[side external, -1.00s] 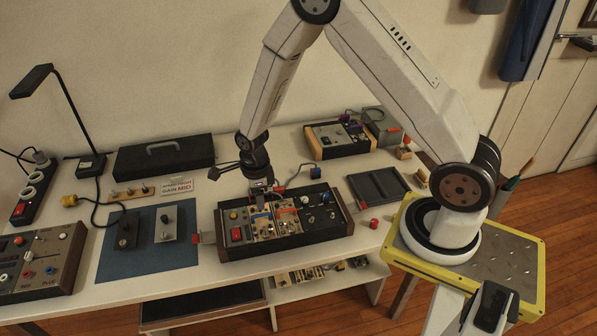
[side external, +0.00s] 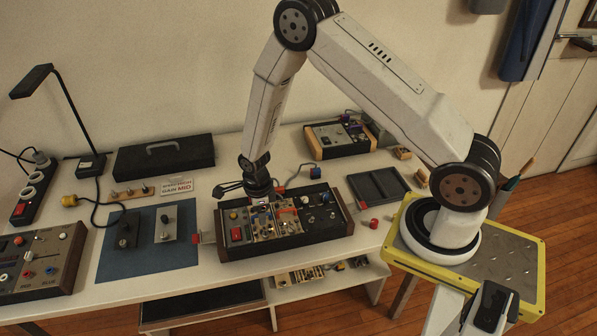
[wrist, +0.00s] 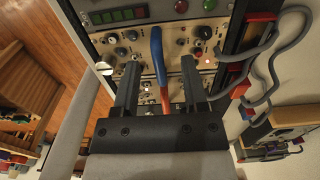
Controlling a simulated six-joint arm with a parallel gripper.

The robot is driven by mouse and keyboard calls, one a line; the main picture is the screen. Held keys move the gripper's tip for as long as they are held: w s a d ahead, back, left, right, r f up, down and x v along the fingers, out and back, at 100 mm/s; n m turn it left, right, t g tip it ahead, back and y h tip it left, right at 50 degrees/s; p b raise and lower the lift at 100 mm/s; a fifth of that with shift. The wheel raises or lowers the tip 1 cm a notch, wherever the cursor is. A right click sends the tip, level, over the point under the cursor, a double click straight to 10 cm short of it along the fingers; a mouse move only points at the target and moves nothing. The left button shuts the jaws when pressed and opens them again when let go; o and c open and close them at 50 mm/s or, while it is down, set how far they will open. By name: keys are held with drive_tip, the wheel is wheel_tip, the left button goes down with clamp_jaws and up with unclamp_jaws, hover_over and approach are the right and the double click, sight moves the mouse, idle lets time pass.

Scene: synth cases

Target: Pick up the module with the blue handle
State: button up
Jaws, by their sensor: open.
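The blue handle (wrist: 157,52) is an upright curved bar on a pale module (wrist: 140,40) in the wrist view. My gripper (wrist: 159,66) is open, with one black finger on each side of the handle and visible gaps between. An orange-red handle (wrist: 164,98) shows just below the blue one. In the side view my gripper (side external: 262,203) points down at the middle of the dark module case (side external: 290,240). An orange handle (side external: 286,211) stands just right of it. The blue handle is mostly hidden there by my gripper.
Knobs and a red switch (side external: 236,233) crowd the case around my gripper. Grey cables (wrist: 265,60) hang along its edge in the wrist view. Two loose modules lie on a blue mat (side external: 150,265) to the left. An empty dark tray (side external: 377,186) lies to the right.

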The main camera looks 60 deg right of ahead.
drive_tip(key=shift+f, duration=0.35)
clamp_jaws()
